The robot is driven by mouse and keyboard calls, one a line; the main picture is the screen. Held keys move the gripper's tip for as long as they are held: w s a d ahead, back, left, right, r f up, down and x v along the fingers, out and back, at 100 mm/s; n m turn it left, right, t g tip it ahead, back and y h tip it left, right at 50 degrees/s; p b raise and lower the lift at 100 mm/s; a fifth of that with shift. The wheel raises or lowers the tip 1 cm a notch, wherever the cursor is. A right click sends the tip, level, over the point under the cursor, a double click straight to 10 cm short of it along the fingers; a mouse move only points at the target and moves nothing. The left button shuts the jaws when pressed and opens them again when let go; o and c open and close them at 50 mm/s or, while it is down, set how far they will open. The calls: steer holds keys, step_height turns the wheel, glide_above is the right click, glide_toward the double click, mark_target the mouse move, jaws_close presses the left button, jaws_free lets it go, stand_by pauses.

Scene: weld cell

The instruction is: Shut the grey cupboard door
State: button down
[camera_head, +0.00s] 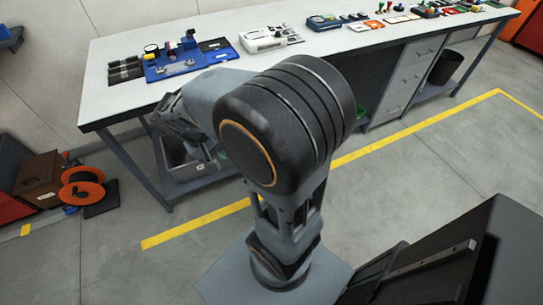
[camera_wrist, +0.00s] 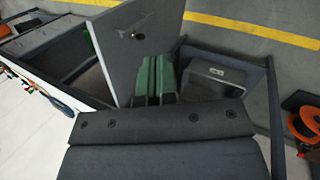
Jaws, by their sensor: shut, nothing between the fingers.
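The grey cupboard door (camera_wrist: 140,45) stands open in the wrist view, a flat panel with a small dark handle (camera_wrist: 138,36) on its face. Green things (camera_wrist: 150,80) show beside it. In the head view the door is hidden behind my arm; a bit of green (camera_head: 364,111) shows at the arm's right. My gripper (camera_wrist: 160,118) is shut and empty, a dark bolted block across the bottom of the wrist view, near the door's edge. Whether it touches the door cannot be told. In the head view it shows partly, left of my arm, near the bench front.
A long white-topped bench (camera_head: 215,85) carries a blue fixture (camera_head: 180,62), a grey device (camera_head: 264,40) and small parts. A grey crate (camera_head: 178,152) sits below it. An orange cable reel (camera_head: 82,187) lies at left.

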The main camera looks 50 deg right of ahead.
steer(key=w+d+f+m+g+h+b, duration=0.1)
steer(key=w+d+f+g+h+b, duration=0.35)
steer(key=f, duration=0.55)
steer(key=w+d+f+m+g+h+b, duration=0.15)
steer(key=w+d+f+h+b, duration=0.4)
steer(key=f, duration=0.55)
steer(key=s+d+h, duration=0.1)
steer(key=s+d, duration=0.6)
steer(key=d, duration=0.5)
steer(key=shift+s+d+b, duration=0.35)
steer(key=shift+s+b, duration=0.05)
steer(key=shift+t+h, duration=0.3)
steer(key=shift+t, duration=0.1)
